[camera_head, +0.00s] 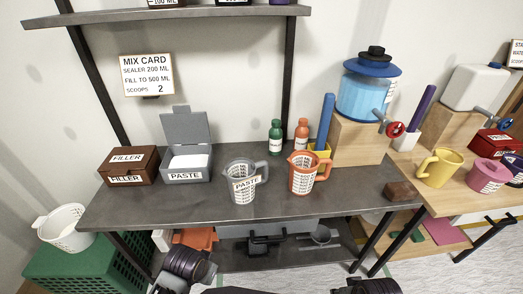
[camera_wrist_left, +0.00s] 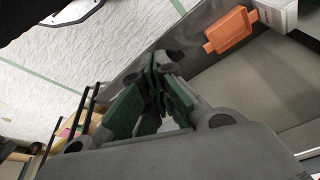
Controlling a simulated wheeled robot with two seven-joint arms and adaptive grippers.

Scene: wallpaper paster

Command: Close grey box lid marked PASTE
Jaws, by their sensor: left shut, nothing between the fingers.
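The grey box marked PASTE (camera_head: 187,175) stands on the dark workbench, left of centre in the head view. Its lid (camera_head: 186,128) stands up and open at the back, and white contents show inside. My left gripper (camera_wrist_left: 160,92) shows in the left wrist view with its green-padded fingers shut and nothing between them. It is away from the box, which is not seen in that view. In the head view only dark arm parts of mine show at the bottom edge. My right gripper is not in view.
A brown FILLER box (camera_head: 130,167) stands just left of the grey box. A grey PASTE jug (camera_head: 243,183) and an orange jug (camera_head: 304,173) stand to the right. A shelf (camera_head: 180,14) hangs above. Under the bench an orange tray (camera_wrist_left: 231,31) shows in the left wrist view.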

